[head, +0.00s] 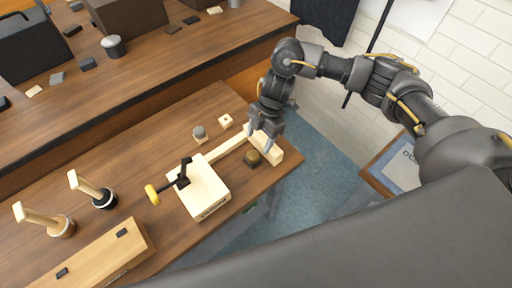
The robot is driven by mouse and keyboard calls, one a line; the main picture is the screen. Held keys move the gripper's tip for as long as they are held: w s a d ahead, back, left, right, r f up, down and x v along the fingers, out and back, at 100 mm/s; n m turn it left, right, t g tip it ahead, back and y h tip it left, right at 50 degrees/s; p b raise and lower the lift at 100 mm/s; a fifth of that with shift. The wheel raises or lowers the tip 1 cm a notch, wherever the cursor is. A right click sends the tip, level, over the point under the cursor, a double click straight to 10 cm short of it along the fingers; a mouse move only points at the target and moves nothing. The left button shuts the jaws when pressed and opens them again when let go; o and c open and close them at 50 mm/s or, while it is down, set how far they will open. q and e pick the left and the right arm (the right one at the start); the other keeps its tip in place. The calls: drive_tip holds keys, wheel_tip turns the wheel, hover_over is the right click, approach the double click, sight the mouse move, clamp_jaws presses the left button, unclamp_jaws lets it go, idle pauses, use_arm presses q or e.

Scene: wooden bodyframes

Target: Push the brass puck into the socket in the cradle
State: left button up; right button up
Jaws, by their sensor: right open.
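A small dark round piece with a brass-coloured top, which looks like the brass puck (253,157), is at the right end of the wooden bench, beside a pale wooden end block (269,151). A pale wooden rail (226,147) runs from near this block to a pale wooden box (205,192), which looks like part of the cradle. I cannot make out the socket. My right gripper (262,138) is open and points down over the rail end and the block, just behind the puck. Whether it touches them is unclear. My left gripper is out of view.
A black lever (183,172) and a yellow knob (152,193) are at the box's left side. Wooden-handled tools (92,190) stand at left. The bench edge is close on the right.

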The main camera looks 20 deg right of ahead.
drive_tip(key=shift+v, duration=2.1)
